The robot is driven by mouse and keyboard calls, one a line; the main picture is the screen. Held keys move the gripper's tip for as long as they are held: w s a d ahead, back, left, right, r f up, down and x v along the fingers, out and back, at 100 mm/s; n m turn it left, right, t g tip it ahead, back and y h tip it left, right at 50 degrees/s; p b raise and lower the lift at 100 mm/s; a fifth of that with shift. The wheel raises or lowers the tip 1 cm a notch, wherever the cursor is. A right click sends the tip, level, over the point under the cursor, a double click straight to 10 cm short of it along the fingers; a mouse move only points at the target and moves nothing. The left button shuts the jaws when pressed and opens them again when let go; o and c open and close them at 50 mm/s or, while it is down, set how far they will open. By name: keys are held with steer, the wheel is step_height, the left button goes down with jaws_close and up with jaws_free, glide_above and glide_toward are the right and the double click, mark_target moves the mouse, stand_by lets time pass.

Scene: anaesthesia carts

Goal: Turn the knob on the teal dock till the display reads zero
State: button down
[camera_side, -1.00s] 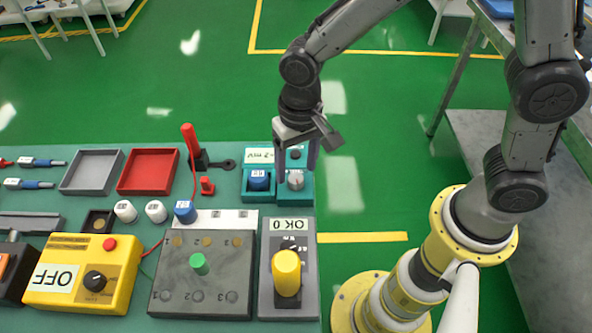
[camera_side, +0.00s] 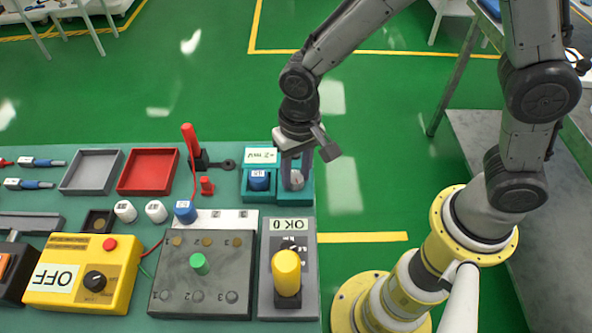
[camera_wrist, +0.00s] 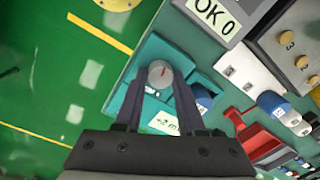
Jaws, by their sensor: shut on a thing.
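The teal dock (camera_side: 307,196) stands at the far right corner of the bench. Its pale round knob (camera_side: 296,181) sits between my gripper's fingers and is partly hidden by them in the side view. In the wrist view the knob (camera_wrist: 160,73) shows a red pointer mark. My gripper (camera_side: 295,184) points down with one finger on each side of the knob, shut on it. In the wrist view the display (camera_wrist: 168,122) reads +2 m, with its end cut off by a finger. In the side view the display (camera_side: 262,155) shows 2 mV.
A blue-capped piece (camera_side: 259,179) sits in the dock's left part. A black stand with a red handle (camera_side: 190,140) is to the left. A grey box marked OK 0 (camera_side: 307,256) with a yellow knob is in front. Green floor is free behind and right.

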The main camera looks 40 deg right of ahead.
mark_target(298, 175)
steer(key=n, duration=0.5)
steer(key=shift+r, duration=0.1)
stand_by(0.4)
steer(key=c, duration=0.5)
jaws_free()
step_height(298, 175, up, 14)
steer(key=shift+d, duration=0.25)
steer(key=shift+w, duration=0.1)
